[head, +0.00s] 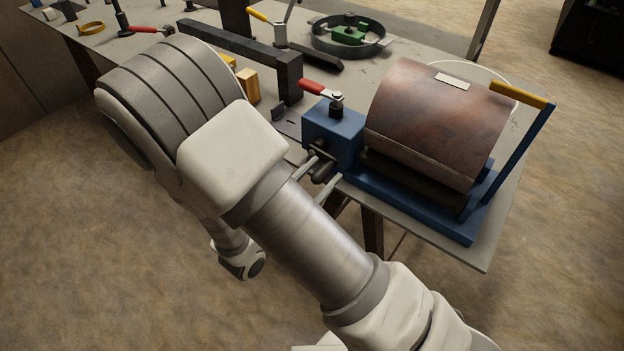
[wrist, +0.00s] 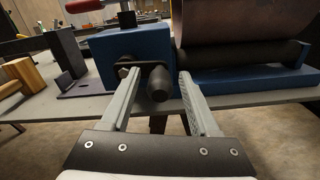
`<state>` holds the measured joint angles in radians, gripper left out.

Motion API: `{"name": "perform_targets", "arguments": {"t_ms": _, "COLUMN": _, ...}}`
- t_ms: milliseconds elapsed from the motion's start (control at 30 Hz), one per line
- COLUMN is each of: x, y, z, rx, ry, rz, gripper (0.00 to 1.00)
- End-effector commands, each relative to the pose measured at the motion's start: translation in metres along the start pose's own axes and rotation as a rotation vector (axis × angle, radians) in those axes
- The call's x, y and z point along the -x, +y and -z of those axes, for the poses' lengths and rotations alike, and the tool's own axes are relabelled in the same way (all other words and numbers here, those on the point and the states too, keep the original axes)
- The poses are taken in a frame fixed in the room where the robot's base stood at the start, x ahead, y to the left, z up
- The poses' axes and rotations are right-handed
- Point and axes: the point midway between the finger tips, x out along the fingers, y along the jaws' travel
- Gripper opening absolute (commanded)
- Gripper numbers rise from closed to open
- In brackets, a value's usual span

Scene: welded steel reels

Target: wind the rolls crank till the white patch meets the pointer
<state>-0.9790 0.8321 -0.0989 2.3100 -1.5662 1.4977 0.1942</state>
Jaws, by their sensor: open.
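The blue-framed rolls (head: 425,205) stand at the table's near right, with a brown curved sheet (head: 430,130) over them. A white patch (head: 453,81) lies on top of the sheet. A yellow-topped blue arm (head: 522,140) rises at the right end; I cannot tell whether it is the pointer. In the wrist view, the crank's dark knob (wrist: 160,84) points towards me from the blue end block (wrist: 135,50). My gripper (wrist: 157,76) is open with its fingers on either side of the knob. The gripper (head: 320,172) is partly hidden by my arm in the head view.
A red-handled clamp (head: 322,91) sits above the blue block. A long dark steel bar (head: 235,45), wooden blocks (head: 247,84) and a dark ring with a green fixture (head: 348,35) occupy the table behind. The floor in front of the table is clear.

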Motion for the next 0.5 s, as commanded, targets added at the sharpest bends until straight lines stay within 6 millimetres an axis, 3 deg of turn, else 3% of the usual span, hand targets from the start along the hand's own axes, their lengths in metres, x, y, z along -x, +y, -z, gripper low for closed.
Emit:
{"name": "perform_targets", "arguments": {"t_ms": 167, "x": 0.018, "y": 0.001, "z": 0.000, "rx": 0.000, "ry": 0.001, "rz": -0.004, "gripper": 0.62}}
{"name": "perform_targets", "arguments": {"t_ms": 500, "x": 0.099, "y": 0.001, "z": 0.000, "rx": 0.000, "ry": 0.003, "rz": -0.006, "gripper": 0.62}}
